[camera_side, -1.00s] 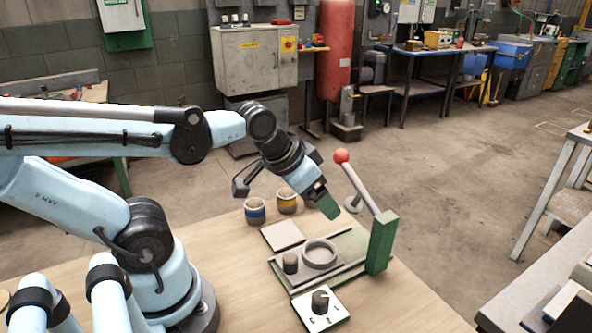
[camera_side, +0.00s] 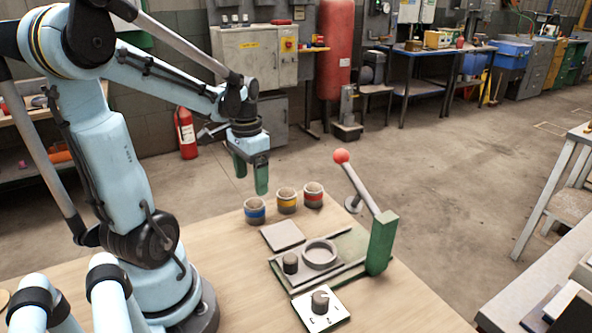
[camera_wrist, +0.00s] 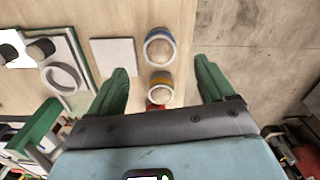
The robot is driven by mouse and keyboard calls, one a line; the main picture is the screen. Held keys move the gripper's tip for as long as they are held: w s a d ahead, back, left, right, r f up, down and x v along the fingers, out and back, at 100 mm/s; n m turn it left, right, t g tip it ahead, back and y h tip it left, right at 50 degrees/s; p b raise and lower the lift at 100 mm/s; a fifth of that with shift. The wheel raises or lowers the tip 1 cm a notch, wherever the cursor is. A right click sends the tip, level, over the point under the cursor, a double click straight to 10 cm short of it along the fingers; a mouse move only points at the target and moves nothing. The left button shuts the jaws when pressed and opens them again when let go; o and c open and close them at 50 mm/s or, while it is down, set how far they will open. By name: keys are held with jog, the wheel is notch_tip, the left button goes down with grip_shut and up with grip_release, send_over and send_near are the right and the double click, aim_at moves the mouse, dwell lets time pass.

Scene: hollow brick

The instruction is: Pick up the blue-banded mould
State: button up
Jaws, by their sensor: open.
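The blue-banded mould (camera_side: 255,211) is a short grey cup with a blue band, upright on the wooden table at its far edge. It also shows in the wrist view (camera_wrist: 159,47), near the top. My gripper (camera_side: 251,180) points down above and just behind the blue-banded mould, open and empty. In the wrist view its two green fingers (camera_wrist: 161,82) stand apart, with the blue-banded mould ahead of them.
A pale square plate (camera_side: 283,236) lies in front of the moulds. Right of it is a green press fixture (camera_side: 345,245) with a ring and a red-balled lever (camera_side: 357,185). A dial box (camera_side: 320,308) sits nearer.

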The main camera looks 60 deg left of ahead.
aim_at(254, 204)
jog(key=shift+f, duration=4.3)
jog(key=shift+c, duration=0.4)
jog(key=c, duration=1.4)
jog(key=shift+r, duration=0.15)
